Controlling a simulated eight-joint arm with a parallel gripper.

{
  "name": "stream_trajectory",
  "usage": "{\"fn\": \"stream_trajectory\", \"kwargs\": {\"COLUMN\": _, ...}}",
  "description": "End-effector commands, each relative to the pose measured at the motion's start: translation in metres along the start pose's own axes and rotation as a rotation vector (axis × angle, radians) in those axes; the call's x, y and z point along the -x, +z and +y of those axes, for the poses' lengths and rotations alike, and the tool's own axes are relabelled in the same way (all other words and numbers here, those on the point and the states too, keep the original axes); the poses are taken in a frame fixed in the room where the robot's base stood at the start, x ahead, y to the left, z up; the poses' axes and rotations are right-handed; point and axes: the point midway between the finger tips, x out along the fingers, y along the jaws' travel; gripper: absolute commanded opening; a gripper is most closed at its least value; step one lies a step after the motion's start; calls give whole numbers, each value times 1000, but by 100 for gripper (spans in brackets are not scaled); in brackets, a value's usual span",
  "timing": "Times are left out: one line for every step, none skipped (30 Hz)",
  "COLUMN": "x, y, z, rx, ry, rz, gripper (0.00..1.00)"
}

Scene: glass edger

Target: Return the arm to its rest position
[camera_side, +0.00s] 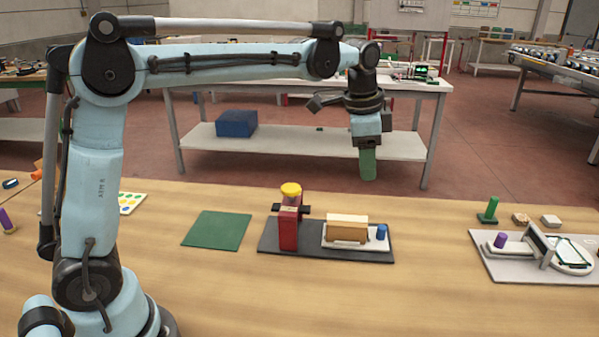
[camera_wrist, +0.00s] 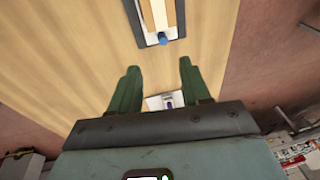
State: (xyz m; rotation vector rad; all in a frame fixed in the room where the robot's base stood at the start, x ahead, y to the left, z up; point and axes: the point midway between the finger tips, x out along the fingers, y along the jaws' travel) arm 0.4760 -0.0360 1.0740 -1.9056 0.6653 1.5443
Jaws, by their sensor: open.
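My gripper (camera_side: 368,165) has green fingers and hangs pointing down, well above the far edge of the wooden table (camera_side: 330,305). In the wrist view my gripper (camera_wrist: 158,75) shows its two green fingers spread apart with nothing between them. My arm reaches out level to the right in the side view. No object touches the fingers.
A black-based fixture (camera_side: 270,240) with a red post and yellow top stands mid-table. A green mat (camera_side: 217,231) lies left of it. A grey-based machine (camera_side: 510,268) sits at the right, near a green peg (camera_side: 491,208). The table's front middle is clear.

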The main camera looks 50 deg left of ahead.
Motion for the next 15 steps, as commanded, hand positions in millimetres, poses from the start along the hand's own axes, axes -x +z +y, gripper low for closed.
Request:
{"fn": "stream_trajectory", "kwargs": {"x": 6, "y": 11, "z": 6, "rx": 45, "ry": -16, "rz": 18, "gripper": 47}}
{"fn": "stream_trajectory", "kwargs": {"x": 9, "y": 16, "z": 10, "rx": 74, "ry": -26, "rz": 29, "gripper": 47}}
{"fn": "stream_trajectory", "kwargs": {"x": 12, "y": 24, "z": 14, "rx": 111, "ry": -39, "rz": 44, "gripper": 47}}
{"fn": "stream_trajectory", "kwargs": {"x": 14, "y": 29, "z": 18, "rx": 139, "ry": -47, "rz": 56, "gripper": 47}}
{"fn": "stream_trajectory", "kwargs": {"x": 15, "y": 35, "z": 21, "rx": 168, "ry": -56, "rz": 68, "gripper": 47}}
{"fn": "stream_trajectory", "kwargs": {"x": 17, "y": 43, "z": 26, "rx": 205, "ry": -68, "rz": 84, "gripper": 47}}
{"fn": "stream_trajectory", "kwargs": {"x": 18, "y": 49, "z": 30, "rx": 233, "ry": -76, "rz": 97, "gripper": 47}}
{"fn": "stream_trajectory", "kwargs": {"x": 19, "y": 54, "z": 34, "rx": 260, "ry": -84, "rz": 109, "gripper": 47}}
{"fn": "stream_trajectory", "kwargs": {"x": 19, "y": 62, "z": 39, "rx": 297, "ry": -94, "rz": 127, "gripper": 47}}
{"fn": "stream_trajectory", "kwargs": {"x": 19, "y": 68, "z": 44, "rx": 324, "ry": -101, "rz": 139, "gripper": 47}}
{"fn": "stream_trajectory", "kwargs": {"x": 19, "y": 74, "z": 48, "rx": 352, "ry": -109, "rz": 154, "gripper": 47}}
{"fn": "stream_trajectory", "kwargs": {"x": 18, "y": 82, "z": 54, "rx": 388, "ry": -117, "rz": 171, "gripper": 47}}
{"fn": "stream_trajectory", "kwargs": {"x": 17, "y": 88, "z": 58, "rx": 416, "ry": -124, "rz": 186, "gripper": 47}}
{"fn": "stream_trajectory", "kwargs": {"x": 16, "y": 94, "z": 62, "rx": 444, "ry": -130, "rz": 199, "gripper": 47}}
{"fn": "stream_trajectory", "kwargs": {"x": 13, "y": 102, "z": 68, "rx": 481, "ry": -138, "rz": 219, "gripper": 47}}
